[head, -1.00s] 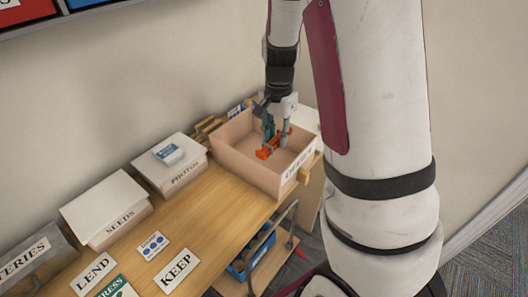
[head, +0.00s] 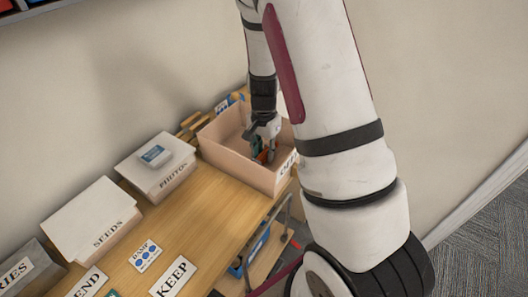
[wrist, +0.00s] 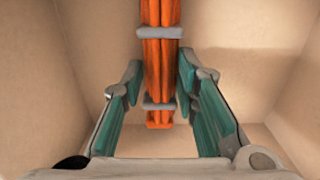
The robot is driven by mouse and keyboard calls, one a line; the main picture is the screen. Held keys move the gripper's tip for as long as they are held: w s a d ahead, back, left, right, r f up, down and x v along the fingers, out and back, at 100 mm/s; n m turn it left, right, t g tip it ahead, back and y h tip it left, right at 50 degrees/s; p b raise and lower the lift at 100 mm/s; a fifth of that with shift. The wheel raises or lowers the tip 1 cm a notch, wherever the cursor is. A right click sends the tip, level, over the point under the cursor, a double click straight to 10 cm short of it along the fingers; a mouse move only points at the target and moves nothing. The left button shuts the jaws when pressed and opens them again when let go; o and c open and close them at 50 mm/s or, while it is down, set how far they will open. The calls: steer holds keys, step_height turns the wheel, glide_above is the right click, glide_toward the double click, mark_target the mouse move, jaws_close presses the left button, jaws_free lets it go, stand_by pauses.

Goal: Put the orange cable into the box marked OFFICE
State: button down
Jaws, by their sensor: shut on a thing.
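The orange cable (wrist: 160,65) is a bundle tied with grey bands. In the wrist view it lies between the teal finger pads of my gripper (wrist: 158,95). My gripper (head: 263,152) is shut on it, down inside the open pinkish box (head: 225,160). In the head view only a small piece of the cable (head: 262,156) shows. The box's front label is partly hidden by my arm, with only its first letters visible. In the wrist view the box walls (wrist: 30,90) surround the gripper. Whether the cable touches the box floor I cannot tell.
Closed boxes marked PHOTOS (head: 158,170) and SEEDS (head: 95,220) stand along the wall to the left. A grey box (head: 25,268) stands at the far left.

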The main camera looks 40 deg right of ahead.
steer(key=shift+f, duration=0.3)
steer(key=shift+f, duration=0.15)
steer(key=c, duration=1.2)
jaws_free()
steer(key=shift+c, duration=0.2)
